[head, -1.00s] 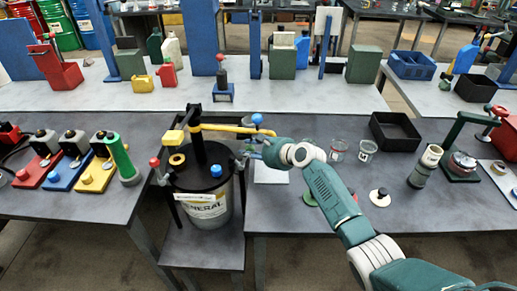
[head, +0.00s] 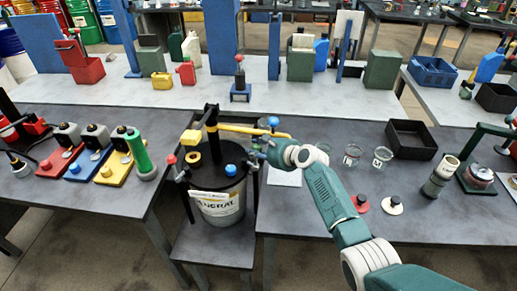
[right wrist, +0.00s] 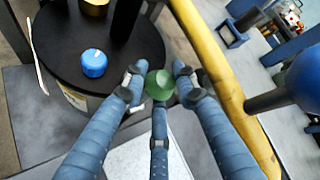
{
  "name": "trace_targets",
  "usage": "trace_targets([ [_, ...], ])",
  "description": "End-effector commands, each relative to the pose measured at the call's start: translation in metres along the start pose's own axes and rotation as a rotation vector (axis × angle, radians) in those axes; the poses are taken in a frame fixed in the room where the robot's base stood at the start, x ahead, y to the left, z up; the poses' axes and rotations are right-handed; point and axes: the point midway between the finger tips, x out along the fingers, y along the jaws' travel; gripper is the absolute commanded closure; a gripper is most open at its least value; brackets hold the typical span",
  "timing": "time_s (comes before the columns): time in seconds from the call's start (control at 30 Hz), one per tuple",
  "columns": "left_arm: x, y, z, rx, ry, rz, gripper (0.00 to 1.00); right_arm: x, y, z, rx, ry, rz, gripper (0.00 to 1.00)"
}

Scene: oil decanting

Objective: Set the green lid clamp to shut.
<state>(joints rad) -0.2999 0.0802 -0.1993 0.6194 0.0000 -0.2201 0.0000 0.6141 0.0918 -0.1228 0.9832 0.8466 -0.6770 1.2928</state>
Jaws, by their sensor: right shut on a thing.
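A pail with a black lid (head: 212,178) stands on a low stand, and its lid rim carries clamps. The green lid clamp's knob (right wrist: 160,84) shows in the right wrist view beside the lid's edge. My right gripper (head: 262,150) is at the right side of the pail. In the right wrist view its blue fingers (right wrist: 158,82) close around the green knob. In the head view the gripper hides the green clamp, and I cannot tell the clamp's setting. A red-knobbed clamp (head: 171,160) is on the lid's left side. My left gripper is out of view.
A yellow pump lever (head: 240,129) with a blue ball end (head: 273,121) reaches over the lid close to my right gripper. A blue cap (head: 231,170) sits on the lid. Glass beakers (head: 353,154) and a black tray (head: 411,139) stand on the right bench.

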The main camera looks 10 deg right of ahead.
Motion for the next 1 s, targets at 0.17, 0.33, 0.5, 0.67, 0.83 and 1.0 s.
trace_targets([
  [0.17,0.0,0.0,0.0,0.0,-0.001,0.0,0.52,0.002,-0.005,0.012,0.01,-0.019,-0.009,1.0],
  [0.33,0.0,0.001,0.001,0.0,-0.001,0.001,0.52,0.002,-0.003,0.011,0.009,-0.018,-0.006,0.64],
  [0.5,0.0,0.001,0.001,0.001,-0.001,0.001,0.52,0.002,-0.001,0.01,0.008,-0.017,-0.001,0.64],
  [0.67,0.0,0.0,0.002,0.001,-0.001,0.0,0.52,-0.001,0.002,0.009,0.007,-0.016,0.002,0.64],
  [0.83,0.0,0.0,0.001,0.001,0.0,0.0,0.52,-0.02,0.003,0.008,0.007,-0.016,0.003,0.64],
  [1.0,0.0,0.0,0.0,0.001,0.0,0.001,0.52,-0.053,0.001,0.006,0.006,-0.014,-0.002,0.64],
])
